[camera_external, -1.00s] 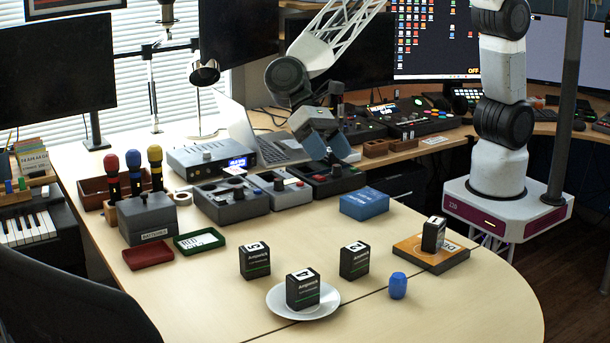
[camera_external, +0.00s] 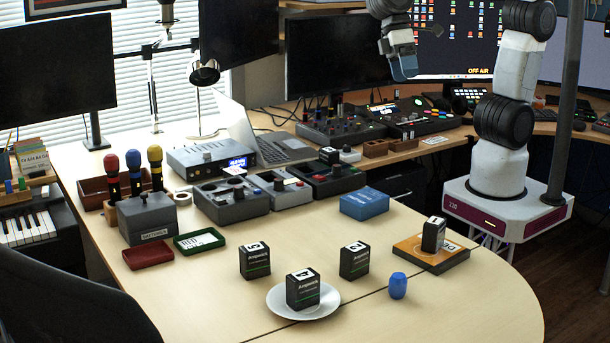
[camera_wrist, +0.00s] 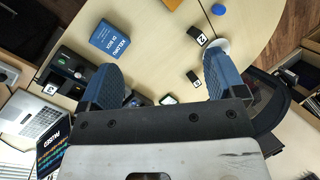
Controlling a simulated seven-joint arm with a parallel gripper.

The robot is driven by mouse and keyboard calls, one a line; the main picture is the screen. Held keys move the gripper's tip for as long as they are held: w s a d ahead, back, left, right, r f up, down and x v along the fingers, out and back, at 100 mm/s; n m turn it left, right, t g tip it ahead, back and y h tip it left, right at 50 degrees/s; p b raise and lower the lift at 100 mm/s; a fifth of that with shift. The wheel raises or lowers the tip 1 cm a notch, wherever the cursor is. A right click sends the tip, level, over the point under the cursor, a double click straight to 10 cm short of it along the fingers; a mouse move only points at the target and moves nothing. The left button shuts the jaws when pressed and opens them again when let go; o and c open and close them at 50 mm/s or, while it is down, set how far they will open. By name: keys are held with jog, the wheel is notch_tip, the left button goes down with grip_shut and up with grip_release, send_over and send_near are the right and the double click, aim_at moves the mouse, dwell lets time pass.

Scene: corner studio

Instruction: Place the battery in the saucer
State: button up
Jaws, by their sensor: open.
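The saucer (camera_external: 273,304) is white and stands on the front of the table with a black battery (camera_external: 303,290) labelled 4 upright in it. Batteries labelled 5 (camera_external: 254,261) and 2 (camera_external: 354,261) stand on the table behind it. Battery 1 (camera_external: 433,234) stands on an orange box (camera_external: 408,248). Another black battery (camera_external: 328,156) stands on a dark control unit farther back. In the wrist view part of the saucer (camera_wrist: 224,44) shows beside a finger. My gripper (camera_external: 405,75) is high up at the back, empty, its blue fingers spread in the wrist view (camera_wrist: 160,82).
A blue box (camera_external: 364,203) and a small blue object (camera_external: 398,285) are on the table. Red (camera_external: 148,256) and green (camera_external: 199,241) trays lie left. Control units (camera_external: 230,200) and a laptop (camera_external: 283,150) fill the back. The table between is clear.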

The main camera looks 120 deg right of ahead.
jog(key=s+d+n+t+h, duration=0.1)
jog(key=s+d+n+h, duration=0.1)
jog(key=s, duration=0.8)
jog(key=s+d+n+t+h, duration=0.1)
jog(key=s+d+n+h, duration=0.1)
jog(key=s, duration=0.8)
jog(key=shift+s+d+n+t, duration=0.15)
jog(key=shift+d+n+t, duration=0.15)
jog(key=shift+d+n, duration=0.5)
